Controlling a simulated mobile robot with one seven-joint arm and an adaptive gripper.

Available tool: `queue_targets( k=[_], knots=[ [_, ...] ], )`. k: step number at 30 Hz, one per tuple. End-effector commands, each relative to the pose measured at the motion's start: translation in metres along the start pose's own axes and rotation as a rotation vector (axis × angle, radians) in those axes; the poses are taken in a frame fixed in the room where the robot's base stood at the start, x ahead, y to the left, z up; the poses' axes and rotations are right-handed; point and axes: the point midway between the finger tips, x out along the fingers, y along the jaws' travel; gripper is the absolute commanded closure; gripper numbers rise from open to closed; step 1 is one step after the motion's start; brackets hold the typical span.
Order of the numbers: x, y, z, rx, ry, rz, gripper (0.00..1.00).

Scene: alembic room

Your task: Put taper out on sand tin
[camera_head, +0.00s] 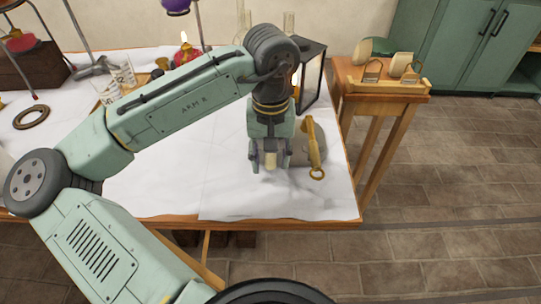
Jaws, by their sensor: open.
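My gripper (270,162) points down over the right part of the white-covered table, with its fingers apart. A small cream-coloured piece shows between the fingers; I cannot tell whether it is the taper. A low grey rounded thing (299,155) sits just right of the gripper, partly hidden by it; it may be the sand tin, but its shape is unclear. A brass-coloured tool (313,143) with a ring at its near end lies over its right side. No taper can be made out for certain.
A dark-framed lantern (312,80) stands behind the gripper, with a flame-like glow beside it. A small wooden side table (390,89) with a wooden rack adjoins the right. Glassware and a burner stand at the back left. The cloth (190,185) at the front is clear.

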Motion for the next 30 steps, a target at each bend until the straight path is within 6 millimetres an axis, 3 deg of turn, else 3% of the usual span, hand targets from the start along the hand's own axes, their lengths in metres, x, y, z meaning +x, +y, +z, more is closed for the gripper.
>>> queue_targets(
  k=[5, 15, 21, 30],
  knots=[
    [-0.011, 0.000, -0.001, 0.000, 0.002, -0.001, 0.60],
    [-0.080, 0.001, -0.001, 0.000, 0.003, 0.001, 0.60],
    [-0.110, 0.000, 0.000, -0.002, 0.002, -0.003, 0.60],
    [-0.120, 0.000, 0.000, 0.000, 0.000, 0.000, 0.60]
  ],
)
